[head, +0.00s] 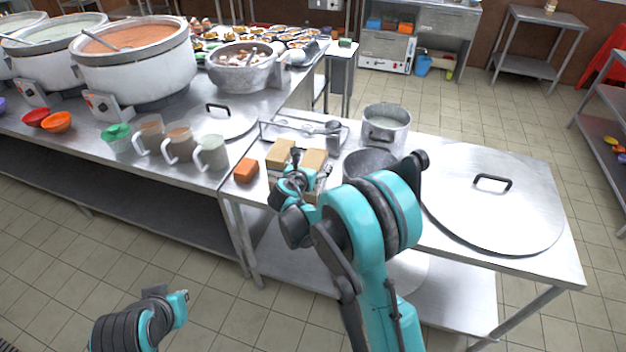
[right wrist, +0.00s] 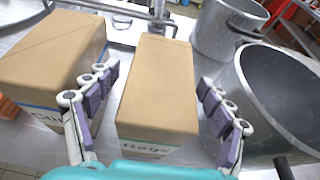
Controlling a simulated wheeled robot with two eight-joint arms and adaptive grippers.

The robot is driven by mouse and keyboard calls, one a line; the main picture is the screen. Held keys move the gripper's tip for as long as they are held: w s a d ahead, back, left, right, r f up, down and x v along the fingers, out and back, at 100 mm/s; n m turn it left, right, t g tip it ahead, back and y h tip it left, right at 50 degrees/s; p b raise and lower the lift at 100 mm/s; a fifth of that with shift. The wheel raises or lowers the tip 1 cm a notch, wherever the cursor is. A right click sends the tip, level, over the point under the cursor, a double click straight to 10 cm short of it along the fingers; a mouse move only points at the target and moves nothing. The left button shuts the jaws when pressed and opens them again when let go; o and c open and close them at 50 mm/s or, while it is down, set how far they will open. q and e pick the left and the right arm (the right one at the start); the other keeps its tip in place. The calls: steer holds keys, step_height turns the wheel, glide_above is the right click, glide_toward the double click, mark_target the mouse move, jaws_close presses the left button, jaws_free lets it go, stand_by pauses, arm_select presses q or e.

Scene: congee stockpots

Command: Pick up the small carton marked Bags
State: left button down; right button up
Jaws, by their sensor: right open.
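The small carton marked Bags (right wrist: 157,90) is a plain brown box with a flat top, upright on the metal table. Its label is on the side facing my right wrist. It shows in the head view (head: 315,158) as the right one of two brown cartons. My right gripper (right wrist: 158,82) is open, with one finger on each side of this carton. Gaps seem to show between fingers and box; contact cannot be told. In the head view my right gripper (head: 310,170) is partly hidden by my arm. My left gripper's fingers do not show.
Another brown carton (right wrist: 50,55), label partly hidden, stands close left, beside the left finger. A grey pot (right wrist: 280,95) stands close right.

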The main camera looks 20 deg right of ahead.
steer(key=shift+w+d+f, duration=0.2)
steer(key=shift+w+d, duration=0.05)
steer(key=shift+w, duration=0.1)
steer(key=shift+r, duration=0.1)
steer(key=shift+s, duration=0.1)
jaws_close()
